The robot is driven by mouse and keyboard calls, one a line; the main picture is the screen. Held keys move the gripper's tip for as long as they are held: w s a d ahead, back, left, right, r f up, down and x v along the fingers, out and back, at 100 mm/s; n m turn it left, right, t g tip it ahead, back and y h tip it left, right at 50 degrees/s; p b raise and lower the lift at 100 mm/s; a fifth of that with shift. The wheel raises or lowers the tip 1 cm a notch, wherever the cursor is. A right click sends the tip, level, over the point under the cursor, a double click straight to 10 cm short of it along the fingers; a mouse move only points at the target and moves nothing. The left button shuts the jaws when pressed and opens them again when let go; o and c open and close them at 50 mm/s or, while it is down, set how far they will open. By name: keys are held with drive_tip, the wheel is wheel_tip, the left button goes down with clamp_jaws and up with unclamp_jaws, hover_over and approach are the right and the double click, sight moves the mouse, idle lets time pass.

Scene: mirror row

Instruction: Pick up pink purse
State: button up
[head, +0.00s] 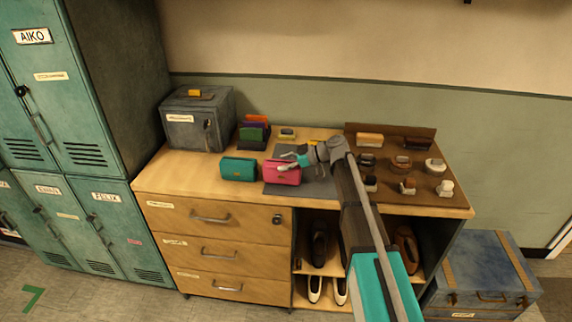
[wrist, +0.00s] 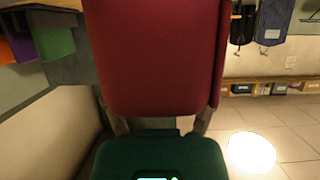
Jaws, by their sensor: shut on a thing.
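The pink purse (head: 282,174) is on or just above the front of the grey mat (head: 314,187) on the wooden cabinet top; I cannot tell whether it touches. My gripper (head: 293,163) reaches it from the right and is shut on it. In the wrist view the purse (wrist: 153,55) looks dark red and fills the upper middle, with the fingers of my gripper (wrist: 160,124) at its two sides near its lower edge. The fingertips are hidden by the purse.
A teal purse (head: 238,169) stands close to the left. Behind are a grey metal box (head: 197,135) and several upright coloured items (head: 254,130). A brown display board (head: 425,165) with small items lies to the right. The cabinet top's front left is clear.

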wheel_tip(320, 180, up, 2)
drive_tip(key=shift+r+p, duration=0.1)
drive_tip(key=shift+p, duration=0.8)
drive_tip(key=s+a+r+p, duration=0.8)
drive_tip(key=s+r+p, duration=0.2)
drive_tip(key=s, duration=0.1)
drive_tip(key=shift+a+r, duration=0.25)
drive_tip(key=shift+a, duration=0.05)
